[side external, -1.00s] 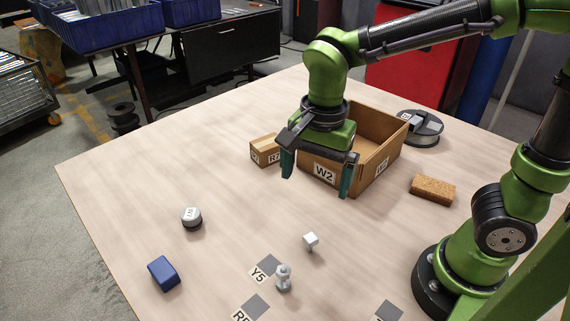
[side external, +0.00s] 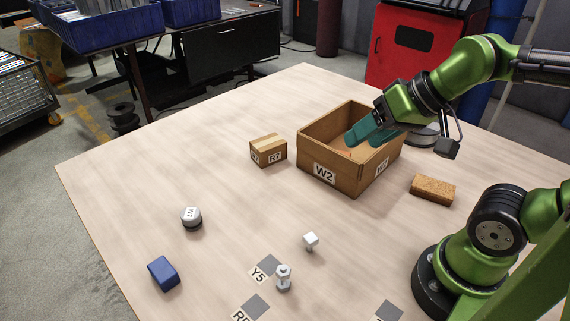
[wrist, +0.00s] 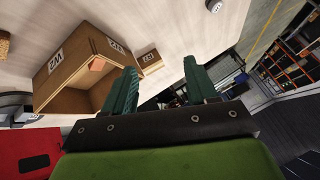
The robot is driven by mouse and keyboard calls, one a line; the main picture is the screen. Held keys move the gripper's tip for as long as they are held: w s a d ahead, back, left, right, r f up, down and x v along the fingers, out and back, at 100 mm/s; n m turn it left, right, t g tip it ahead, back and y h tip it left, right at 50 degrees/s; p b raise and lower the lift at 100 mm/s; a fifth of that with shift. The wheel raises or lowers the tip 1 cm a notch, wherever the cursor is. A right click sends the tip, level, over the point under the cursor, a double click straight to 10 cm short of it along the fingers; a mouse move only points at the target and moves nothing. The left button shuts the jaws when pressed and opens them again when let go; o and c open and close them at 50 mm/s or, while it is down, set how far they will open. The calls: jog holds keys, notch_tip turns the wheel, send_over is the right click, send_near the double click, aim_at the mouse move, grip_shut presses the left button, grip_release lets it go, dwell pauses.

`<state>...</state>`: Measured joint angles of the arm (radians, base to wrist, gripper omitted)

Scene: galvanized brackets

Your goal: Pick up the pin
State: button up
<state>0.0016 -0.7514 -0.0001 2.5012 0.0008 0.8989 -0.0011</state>
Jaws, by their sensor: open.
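Two small upright parts stand on the table in the side view, and I cannot tell which is the pin: a white one (side external: 311,240) with a square head on a short stem, and a light grey one (side external: 283,277) with a knobbed shape beside the Y5 mark. Neither is clearly seen in the wrist view. My gripper (side external: 362,138) is tilted over the open cardboard box W2 (side external: 325,172), well behind both parts. Its teal fingers are apart with nothing between them; they also show in the wrist view (wrist: 160,68).
A small orange piece (wrist: 97,64) shows inside the box. A wooden R7 block (side external: 268,149), brown sponge (side external: 432,190), grey round weight (side external: 191,217) and blue block (side external: 164,273) lie around.

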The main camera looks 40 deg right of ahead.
jog(key=m+g+h, duration=0.2)
jog(key=m+g, duration=0.5)
jog(key=m, duration=2.8)
send_over(311, 237)
notch_tip(311, 237, down, 7)
jog(key=f, duration=1)
jog(key=shift+s+f, duration=0.25)
jog(key=shift+s, duration=0.1)
jog(key=shift+w+f, duration=0.2)
jog(key=shift+f, duration=1.3)
jog(key=shift+w+f, duration=0.15)
jog(key=shift+f, duration=1.3)
